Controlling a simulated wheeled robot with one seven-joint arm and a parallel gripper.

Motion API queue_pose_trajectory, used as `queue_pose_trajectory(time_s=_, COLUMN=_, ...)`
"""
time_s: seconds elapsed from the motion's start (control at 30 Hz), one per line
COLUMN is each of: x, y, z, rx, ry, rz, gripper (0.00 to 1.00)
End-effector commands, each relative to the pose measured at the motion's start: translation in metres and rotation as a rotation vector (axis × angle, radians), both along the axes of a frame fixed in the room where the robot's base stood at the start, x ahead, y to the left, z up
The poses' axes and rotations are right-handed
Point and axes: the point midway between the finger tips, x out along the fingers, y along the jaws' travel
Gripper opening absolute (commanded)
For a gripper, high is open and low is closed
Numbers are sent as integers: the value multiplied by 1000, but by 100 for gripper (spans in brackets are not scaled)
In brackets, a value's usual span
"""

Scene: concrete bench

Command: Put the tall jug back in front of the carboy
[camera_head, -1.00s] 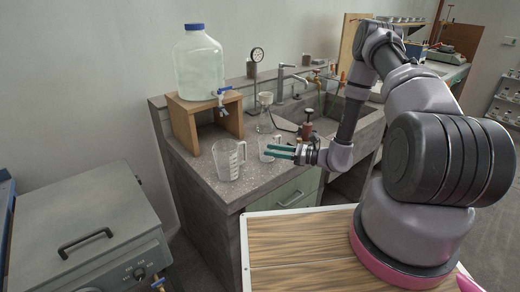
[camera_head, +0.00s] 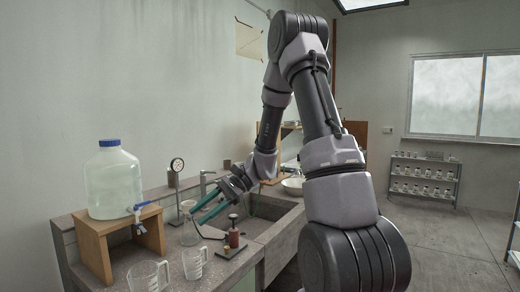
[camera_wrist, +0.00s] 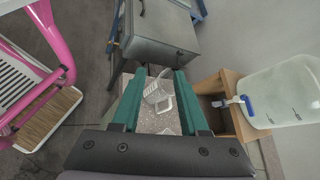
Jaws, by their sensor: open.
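A smaller clear jug (camera_head: 194,263) stands to the right of the tall one. My gripper (camera_head: 195,217) is open and empty above the bench, farther back than both jugs. In the wrist view a jug (camera_wrist: 157,95) shows beyond and between the fingers.
A dark-red-handled device (camera_head: 233,238) stands near the sink (camera_head: 272,222). A gauge (camera_head: 175,170) stands behind. A grey lidded box (camera_wrist: 158,45) lies beyond the bench.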

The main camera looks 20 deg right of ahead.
Motion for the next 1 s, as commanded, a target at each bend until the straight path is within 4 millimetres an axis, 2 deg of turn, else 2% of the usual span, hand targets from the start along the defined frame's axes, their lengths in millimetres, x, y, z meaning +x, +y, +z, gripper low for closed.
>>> queue_pose_trajectory(time_s=0.03, x=-10, y=-3, z=19, rx=-59, ry=-61, rz=36, gripper=44)
queue_pose_trajectory(time_s=0.1, x=-25, y=-9, z=38, rx=-141, ry=-134, rz=78, gripper=44)
queue_pose_trajectory(time_s=0.33, x=-70, y=-36, z=94, rx=-415, ry=-392, rz=172, gripper=44)
queue_pose_trajectory(time_s=0.6, x=-118, y=-75, z=153, rx=-720, ry=-727, rz=191, gripper=44)
queue_pose_trajectory(time_s=0.8, x=-144, y=-99, z=185, rx=-880, ry=-931, rz=161, gripper=44)
queue_pose_trajectory(time_s=1.0, x=-155, y=-108, z=198, rx=-943, ry=-1014, rz=140, gripper=44)
